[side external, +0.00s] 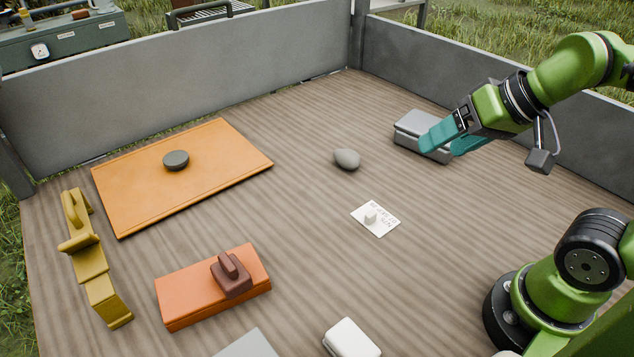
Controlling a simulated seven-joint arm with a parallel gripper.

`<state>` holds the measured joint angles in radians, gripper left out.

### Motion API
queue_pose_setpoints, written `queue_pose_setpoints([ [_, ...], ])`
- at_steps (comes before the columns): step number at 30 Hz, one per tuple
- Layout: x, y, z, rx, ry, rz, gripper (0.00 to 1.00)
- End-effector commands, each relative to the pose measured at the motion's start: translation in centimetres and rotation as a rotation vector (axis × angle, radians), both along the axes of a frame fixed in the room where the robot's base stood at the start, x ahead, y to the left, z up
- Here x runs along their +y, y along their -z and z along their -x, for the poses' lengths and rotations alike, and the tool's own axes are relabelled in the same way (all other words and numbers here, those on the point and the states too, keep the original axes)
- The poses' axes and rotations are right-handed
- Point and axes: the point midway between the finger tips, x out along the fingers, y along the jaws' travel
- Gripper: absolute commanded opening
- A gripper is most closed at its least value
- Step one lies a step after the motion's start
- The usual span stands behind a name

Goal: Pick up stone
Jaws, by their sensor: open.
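A smooth grey oval stone (347,159) lies on the bare wooden deck near the middle of the side external view. My gripper (453,143), with teal fingers, is to the right of the stone and apart from it. Its fingers are open, with nothing seen held between them. They overlap a grey metal box (408,129) in the picture; whether they touch it I cannot tell.
A white card (387,226) with a small white block lies below the stone. A yellow tool (92,262), an orange case (190,300) and a white block (350,340) are nearer. Grey walls (180,90) edge the deck.

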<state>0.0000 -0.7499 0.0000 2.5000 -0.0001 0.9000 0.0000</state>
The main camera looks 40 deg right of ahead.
Motion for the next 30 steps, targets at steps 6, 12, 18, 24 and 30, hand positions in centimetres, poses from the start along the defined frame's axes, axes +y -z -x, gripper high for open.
queue_pose_setpoints([
  [6,0.0,0.0,0.0,0.000,0.000,0.000,0.87],
  [12,0.0,0.3,-0.1,0.014,0.002,0.000,0.87],
  [18,-0.6,1.6,-2.9,0.126,0.016,0.002,0.87],
  [24,-2.2,1.5,-9.9,0.255,-0.014,0.047,0.87],
  [30,-4.4,3.1,-17.4,0.380,-0.091,0.119,0.87],
])
